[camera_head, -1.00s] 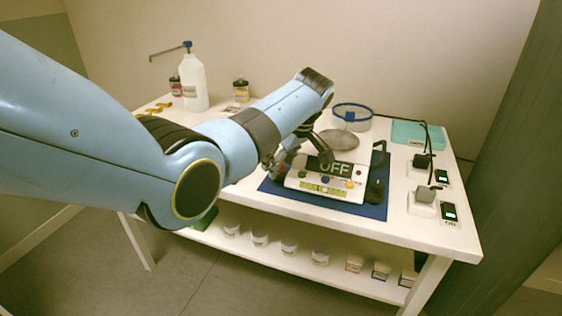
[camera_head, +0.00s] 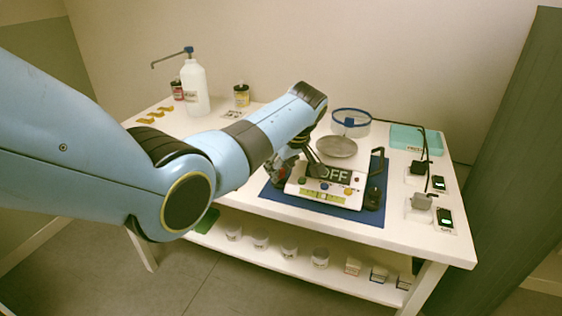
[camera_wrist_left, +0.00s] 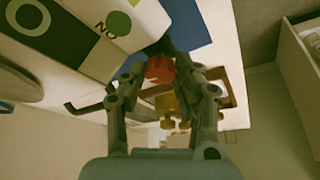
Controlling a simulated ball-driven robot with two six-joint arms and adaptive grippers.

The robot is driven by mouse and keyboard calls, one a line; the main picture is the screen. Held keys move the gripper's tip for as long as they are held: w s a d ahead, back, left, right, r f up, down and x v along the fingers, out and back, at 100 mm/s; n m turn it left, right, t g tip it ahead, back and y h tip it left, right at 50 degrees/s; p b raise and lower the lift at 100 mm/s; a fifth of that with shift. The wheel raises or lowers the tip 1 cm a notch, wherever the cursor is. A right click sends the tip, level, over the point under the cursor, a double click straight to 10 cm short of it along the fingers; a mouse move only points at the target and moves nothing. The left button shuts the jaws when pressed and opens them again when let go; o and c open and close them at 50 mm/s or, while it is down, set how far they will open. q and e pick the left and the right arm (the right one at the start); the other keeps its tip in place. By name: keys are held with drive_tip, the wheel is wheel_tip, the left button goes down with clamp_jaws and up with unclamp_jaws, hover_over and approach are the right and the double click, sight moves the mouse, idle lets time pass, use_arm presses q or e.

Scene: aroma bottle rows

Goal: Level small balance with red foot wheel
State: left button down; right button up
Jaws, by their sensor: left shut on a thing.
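The small balance (camera_head: 325,191) stands on a blue mat (camera_head: 375,208) on the white table. Its display reads OFF, with coloured buttons and a green level strip on its front, and a round grey pan (camera_head: 337,147) behind. In the left wrist view the balance's corner (camera_wrist_left: 140,20) shows close up at top left. The red foot wheel (camera_wrist_left: 160,69) sits just below that corner, between the fingertips. My left gripper (camera_wrist_left: 162,72) is shut on the red foot wheel; it also shows at the balance's left side in the head view (camera_head: 284,172). My right gripper is not in view.
A white pump bottle (camera_head: 196,88) and small jars stand at the back left. A clear blue-rimmed ring (camera_head: 350,123) stands behind the pan. A teal box (camera_head: 408,139) and black plugs lie to the right. A black hooked part (camera_head: 376,160) rises beside the balance.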

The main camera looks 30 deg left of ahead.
use_arm(q)
drive_tip(key=shift+s+r+m+t+p, duration=0.15)
drive_tip(key=shift+m+t+p, duration=0.25)
drive_tip(key=shift+m+p, duration=0.7)
drive_tip(key=shift+a+m+h+p, duration=0.1)
drive_tip(key=shift+m+h+p, duration=0.3)
drive_tip(key=shift+m+p, duration=0.45)
drive_tip(key=shift+t, duration=0.3)
drive_tip(key=c, duration=1)
unclamp_jaws()
drive_tip(key=v, duration=1.1)
drive_tip(key=shift+s+r, duration=0.15)
drive_tip(key=shift+r, duration=0.15)
